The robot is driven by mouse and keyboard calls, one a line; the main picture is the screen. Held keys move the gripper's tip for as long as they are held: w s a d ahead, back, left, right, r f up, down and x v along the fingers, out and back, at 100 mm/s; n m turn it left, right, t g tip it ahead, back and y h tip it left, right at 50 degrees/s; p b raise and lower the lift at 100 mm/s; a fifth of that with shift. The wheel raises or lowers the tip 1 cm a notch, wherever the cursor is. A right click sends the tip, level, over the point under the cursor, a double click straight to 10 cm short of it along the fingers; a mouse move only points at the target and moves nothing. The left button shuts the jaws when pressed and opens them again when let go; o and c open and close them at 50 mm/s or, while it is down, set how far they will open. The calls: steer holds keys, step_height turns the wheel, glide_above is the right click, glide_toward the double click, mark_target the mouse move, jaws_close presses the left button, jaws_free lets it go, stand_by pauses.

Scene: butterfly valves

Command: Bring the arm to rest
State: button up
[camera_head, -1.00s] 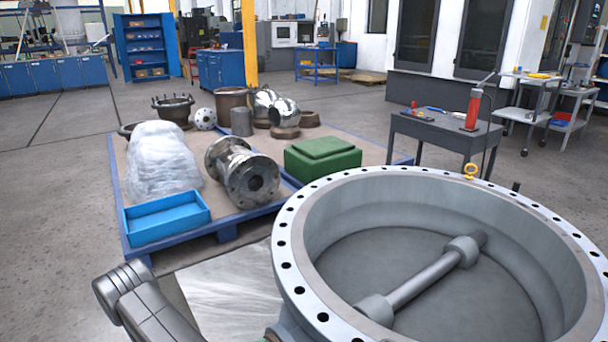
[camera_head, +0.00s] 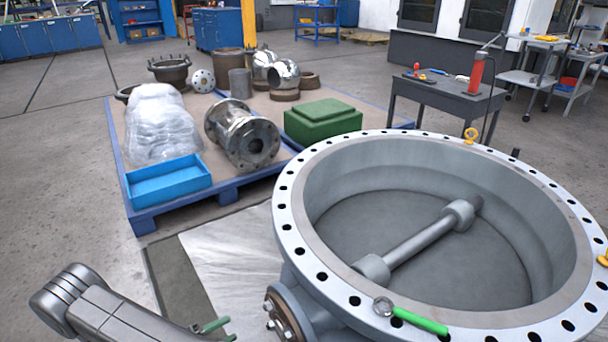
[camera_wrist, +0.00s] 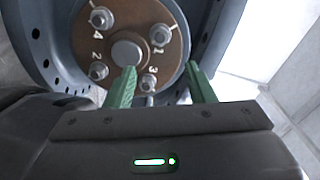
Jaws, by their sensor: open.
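My gripper (camera_head: 213,327) shows at the bottom edge of the head view, just left of the valve's side flange. Its green fingers stand apart in the wrist view (camera_wrist: 164,78), with nothing clearly held between them. Past the fingers is the brown round flange (camera_wrist: 158,22) with a central stub and bolts numbered 1 to 4. The same flange (camera_head: 284,314) shows on the near left side of the big grey valve body (camera_head: 300,280) in the head view. I cannot tell whether the fingertips touch it. My arm runs in from the lower left.
A green-handled tool (camera_head: 420,321) lies on the valve's near rim. Behind left, a blue pallet (camera_head: 230,190) carries a blue tray (camera_head: 168,182), a wrapped bundle (camera_head: 160,125), pipe parts and a green box (camera_head: 322,122). A grey table (camera_head: 445,95) stands behind. Floor at left is clear.

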mark_target(267, 308)
steer(key=b+x, duration=0.2)
steer(key=x, duration=1)
steer(key=shift+d, duration=0.1)
steer(key=shift+w+f+m+b, duration=0.1)
steer(key=shift+m+b, duration=0.35)
steer(key=shift+m, duration=4.05)
steer(key=shift+w+f+m+b, duration=0.1)
steer(key=shift+m+b, duration=0.3)
steer(key=shift+m, duration=4.1)
steer(key=shift+s+r, duration=0.1)
steer(key=shift+r, duration=0.05)
